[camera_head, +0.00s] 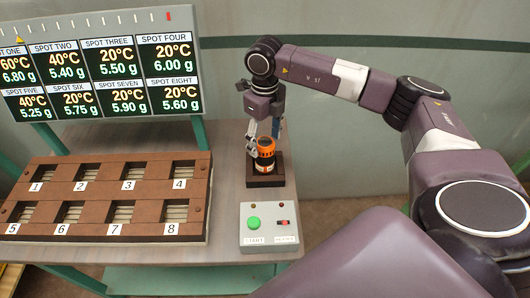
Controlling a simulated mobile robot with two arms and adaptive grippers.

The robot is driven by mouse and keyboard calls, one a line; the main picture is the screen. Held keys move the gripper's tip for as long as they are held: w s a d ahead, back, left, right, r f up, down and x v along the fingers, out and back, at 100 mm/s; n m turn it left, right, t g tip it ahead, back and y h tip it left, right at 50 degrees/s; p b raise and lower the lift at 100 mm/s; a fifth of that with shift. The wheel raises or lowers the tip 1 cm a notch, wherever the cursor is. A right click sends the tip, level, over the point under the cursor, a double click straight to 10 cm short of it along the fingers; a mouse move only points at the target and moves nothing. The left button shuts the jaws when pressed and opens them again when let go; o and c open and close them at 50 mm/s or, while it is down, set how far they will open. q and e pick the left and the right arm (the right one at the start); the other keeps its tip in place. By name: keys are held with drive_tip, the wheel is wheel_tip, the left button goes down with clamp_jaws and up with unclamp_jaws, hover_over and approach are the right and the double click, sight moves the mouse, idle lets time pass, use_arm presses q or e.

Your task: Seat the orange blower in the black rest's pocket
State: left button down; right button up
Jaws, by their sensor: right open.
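The orange blower (265,147), with dark and pale bands, stands upright at the black rest (266,181), a dark square block on the bench. Its lower end meets the rest's top; how deep it sits in the pocket cannot be told. My right gripper (262,140) points down from above, its fingers around the blower's upper part. It is open, and whether the fingers touch the blower is unclear. My left gripper is not in view.
A brown wooden tray (105,190) with numbered pockets lies left of the rest. A grey control box (268,226) with a green button stands in front of it. A display board (100,65) stands behind the tray. The bench's right edge is close to the rest.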

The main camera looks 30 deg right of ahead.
wheel_tip(320, 180, up, 6)
drive_tip(key=shift+r+b, duration=0.1)
drive_tip(key=shift+b, duration=0.35)
drive_tip(key=shift+s, duration=0.1)
